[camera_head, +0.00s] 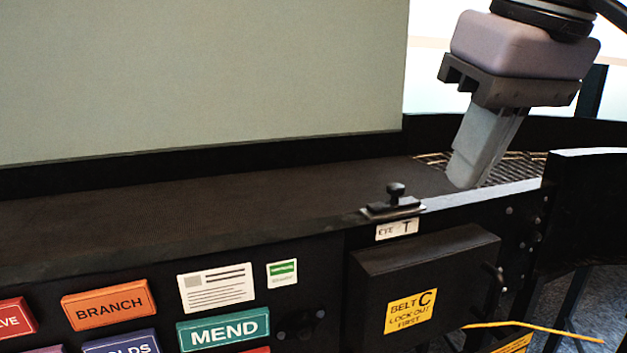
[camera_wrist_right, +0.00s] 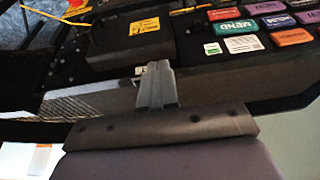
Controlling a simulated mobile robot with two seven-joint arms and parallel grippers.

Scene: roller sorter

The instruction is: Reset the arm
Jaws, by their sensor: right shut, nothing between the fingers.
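My right gripper (camera_head: 465,180) hangs at the upper right of the head view, coming in from the top right. Its grey fingers are shut with nothing between them. The fingertips are over the far right end of the dark belt (camera_head: 230,205), beside a wire grating (camera_head: 518,168). In the wrist view the shut fingers of the right gripper (camera_wrist_right: 154,66) point up toward the front panel. My left gripper is not in view.
A sensor with a black knob (camera_head: 395,200) sits on the belt's front edge. Below are a box with a yellow "BELT C" label (camera_head: 410,311) and coloured signs such as BRANCH (camera_head: 108,304) and MEND (camera_head: 223,329). A pale panel (camera_head: 200,80) stands behind the belt. The belt surface is empty.

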